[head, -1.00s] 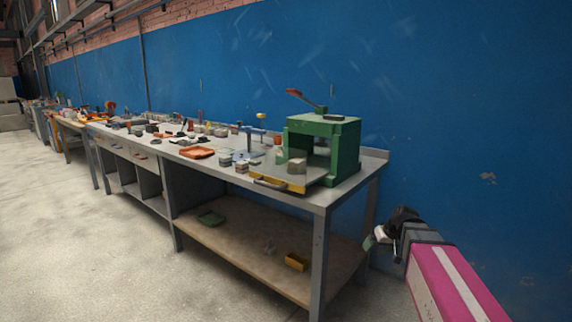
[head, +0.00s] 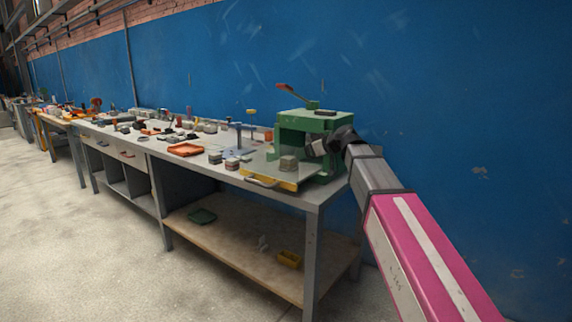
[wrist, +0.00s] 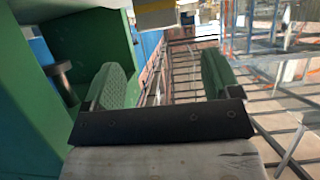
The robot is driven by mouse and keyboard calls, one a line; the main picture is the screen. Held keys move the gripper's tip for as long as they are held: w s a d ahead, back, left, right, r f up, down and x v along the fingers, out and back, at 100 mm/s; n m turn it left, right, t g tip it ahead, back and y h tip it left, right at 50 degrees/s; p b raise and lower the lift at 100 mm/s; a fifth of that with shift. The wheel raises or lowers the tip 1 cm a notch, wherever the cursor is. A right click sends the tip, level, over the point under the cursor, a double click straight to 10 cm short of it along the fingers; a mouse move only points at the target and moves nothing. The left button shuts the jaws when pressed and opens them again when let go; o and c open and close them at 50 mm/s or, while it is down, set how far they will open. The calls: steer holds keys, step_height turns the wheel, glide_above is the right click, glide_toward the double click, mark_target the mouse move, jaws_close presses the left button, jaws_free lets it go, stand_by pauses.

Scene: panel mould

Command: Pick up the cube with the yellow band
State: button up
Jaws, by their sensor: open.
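In the wrist view, a block with a yellow band (wrist: 155,17) shows at the top edge, cut off by the frame. In the head view, a small grey block (head: 288,163) stands on the yellow-edged plate in front of the green press; its band is too small to make out there. My gripper (head: 316,148) is beside that block, just right of it and in front of the press opening. In the wrist view my gripper (wrist: 164,80) is open, with nothing between its green-padded fingers. The yellow-banded block lies beyond the fingertips, apart from them.
The green press (head: 315,122) stands close behind my gripper; its green frame (wrist: 90,40) fills the left of the wrist view. Other small banded blocks (head: 232,163) and an orange tray (head: 186,150) lie on the bench, left of the plate. Floor left of the bench is clear.

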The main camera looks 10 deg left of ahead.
steer(key=x, duration=0.4)
steer(key=shift+d, duration=0.1)
steer(key=shift+f+x, duration=0.15)
steer(key=shift+x, duration=1.25)
steer(key=shift+f+x, duration=0.2)
steer(key=shift+x, duration=1.2)
steer(key=shift+d, duration=0.2)
steer(key=c, duration=1.1)
